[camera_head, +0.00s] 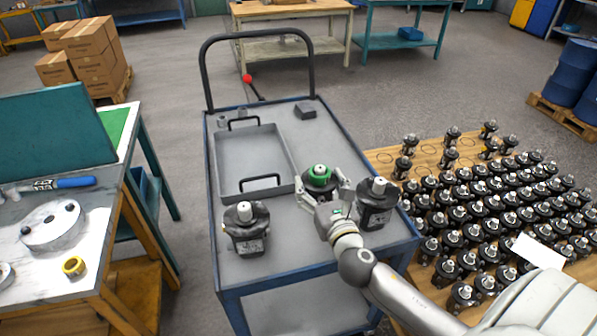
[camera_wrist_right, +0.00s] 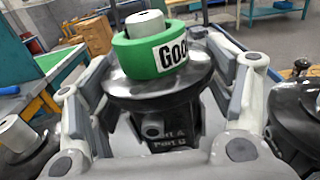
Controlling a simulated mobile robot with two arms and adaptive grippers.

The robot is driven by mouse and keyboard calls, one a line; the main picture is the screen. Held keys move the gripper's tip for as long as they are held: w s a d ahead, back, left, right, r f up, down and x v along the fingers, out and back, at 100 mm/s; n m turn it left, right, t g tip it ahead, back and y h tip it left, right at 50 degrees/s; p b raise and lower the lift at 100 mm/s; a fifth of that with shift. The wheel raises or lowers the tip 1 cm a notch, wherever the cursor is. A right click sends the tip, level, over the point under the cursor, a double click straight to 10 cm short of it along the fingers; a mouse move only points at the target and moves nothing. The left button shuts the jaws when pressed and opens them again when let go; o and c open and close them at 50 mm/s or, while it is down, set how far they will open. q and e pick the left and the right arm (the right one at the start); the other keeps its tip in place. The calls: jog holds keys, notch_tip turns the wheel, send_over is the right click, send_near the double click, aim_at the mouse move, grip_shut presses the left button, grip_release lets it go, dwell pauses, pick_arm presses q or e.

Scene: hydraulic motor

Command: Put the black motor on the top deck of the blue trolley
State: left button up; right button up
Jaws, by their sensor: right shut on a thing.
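A black motor (camera_head: 318,189) with a silver shaft and a green ring (camera_head: 319,175) is at the blue trolley's top deck, right of the grey tray. It also fills the middle of the right wrist view (camera_wrist_right: 158,98), where its ring reads "GOO". My right gripper (camera_head: 322,197) is shut on this motor, one finger on each side. I cannot tell whether its base touches the deck. The blue trolley (camera_head: 300,257) has a grey top deck. Two other black motors stand on its near part, one at left (camera_head: 246,230) and one at right (camera_head: 375,205). My left gripper is not in view.
A grey tray (camera_head: 248,150) with black handles and a small dark block (camera_head: 306,110) lie on the deck. A wooden pallet (camera_head: 385,157) with many motors is at right. A workbench (camera_head: 95,250) stands at left. The deck's front middle is clear.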

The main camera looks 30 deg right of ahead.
aim_at(318, 200)
notch_tip(318, 200, down, 5)
jog(key=shift+f+b, duration=0.1)
jog(key=shift+b, duration=0.85)
jog(key=shift+f+b, duration=0.8)
jog(key=shift+f, duration=0.9)
jog(key=shift+f, duration=0.15)
jog(key=o, duration=2.1)
jog(key=shift+s+a+f, duration=0.1)
jog(key=shift+f, duration=0.05)
